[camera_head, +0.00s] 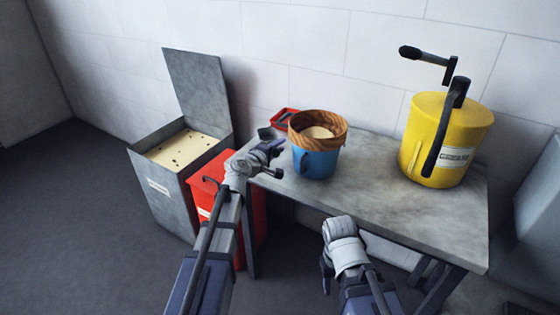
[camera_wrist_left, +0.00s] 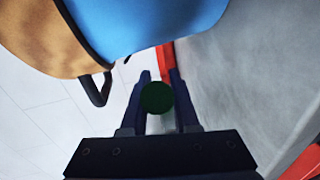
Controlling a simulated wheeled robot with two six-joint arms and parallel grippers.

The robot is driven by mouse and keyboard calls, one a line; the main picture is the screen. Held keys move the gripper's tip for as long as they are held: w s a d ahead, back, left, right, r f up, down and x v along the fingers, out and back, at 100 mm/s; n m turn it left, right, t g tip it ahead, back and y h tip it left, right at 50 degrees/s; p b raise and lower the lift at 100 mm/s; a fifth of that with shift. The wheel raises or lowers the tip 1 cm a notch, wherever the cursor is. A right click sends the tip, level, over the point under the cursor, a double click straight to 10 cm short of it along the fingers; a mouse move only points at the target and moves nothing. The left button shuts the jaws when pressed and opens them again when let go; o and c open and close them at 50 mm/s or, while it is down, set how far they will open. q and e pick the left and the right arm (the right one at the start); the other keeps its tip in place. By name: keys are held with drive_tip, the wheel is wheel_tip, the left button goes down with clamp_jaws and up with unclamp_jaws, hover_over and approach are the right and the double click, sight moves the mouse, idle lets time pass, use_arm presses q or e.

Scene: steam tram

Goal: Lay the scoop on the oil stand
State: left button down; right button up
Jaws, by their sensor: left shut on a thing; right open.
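My left gripper (camera_head: 268,150) is over the table's left end, beside the blue bucket. It is shut on a dark green round thing (camera_wrist_left: 157,97), seen end-on between the fingers in the left wrist view; this looks like the scoop's handle. A small grey piece (camera_head: 266,133) shows just beyond the fingers in the head view, perhaps the scoop's pan. A small red tray (camera_head: 293,113) with dark contents lies on the table behind the gripper; it may be the oil stand, but I cannot be sure. My right gripper (camera_head: 327,273) is open and empty, in front of the table's edge.
The blue bucket (camera_head: 316,163) with a wooden rim stands close right of my left gripper. A yellow canister (camera_head: 440,145) with a crank stands at the right of the grey table (camera_head: 375,190). A red bin (camera_head: 258,210) and an open grey bin (camera_head: 165,195) stand left. Mid-table is clear.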

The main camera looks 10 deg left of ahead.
sight(280, 165)
use_arm(q)
wheel_tip(280, 165, down, 4)
drive_tip(key=b, duration=0.4)
drive_tip(key=shift+d, duration=0.15)
drive_tip(key=shift+r, duration=0.1)
drive_tip(key=c, duration=0.9)
unclamp_jaws()
drive_tip(key=shift+c, duration=0.2)
